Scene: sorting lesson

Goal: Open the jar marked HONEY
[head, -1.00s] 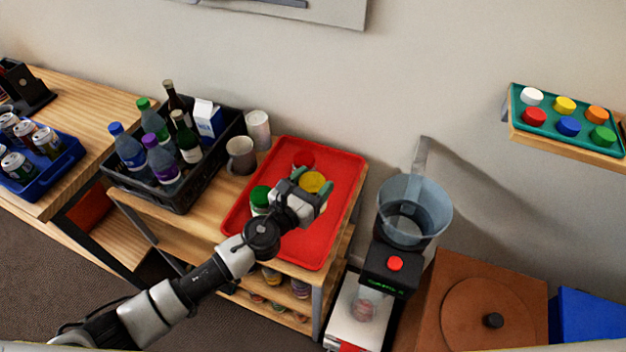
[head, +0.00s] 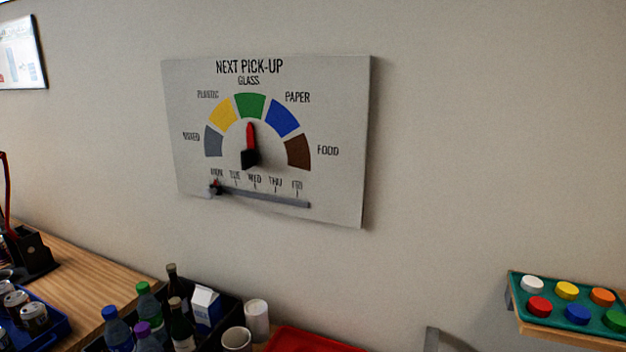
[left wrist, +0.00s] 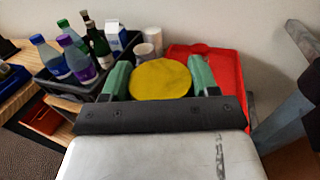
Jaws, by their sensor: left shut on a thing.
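In the left wrist view my left gripper (left wrist: 161,78) is shut on a round yellow lid (left wrist: 160,80), with one green finger on each side of it. The jar body under the lid is hidden, so I cannot tell whether the lid still sits on a jar. No HONEY marking shows. The red tray (left wrist: 225,68) lies behind and to the right of the gripper. In the head view only a strip of the red tray (head: 305,341) shows at the bottom edge, and neither gripper is there. My right gripper is in no view.
A black crate (left wrist: 90,88) of bottles and a milk carton (left wrist: 115,38) stands left of the gripper, with cups (left wrist: 153,38) beside it. A NEXT PICK-UP dial board (head: 340,120) hangs on the wall. A shelf at right holds a teal tray (head: 553,311) of coloured knobs.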

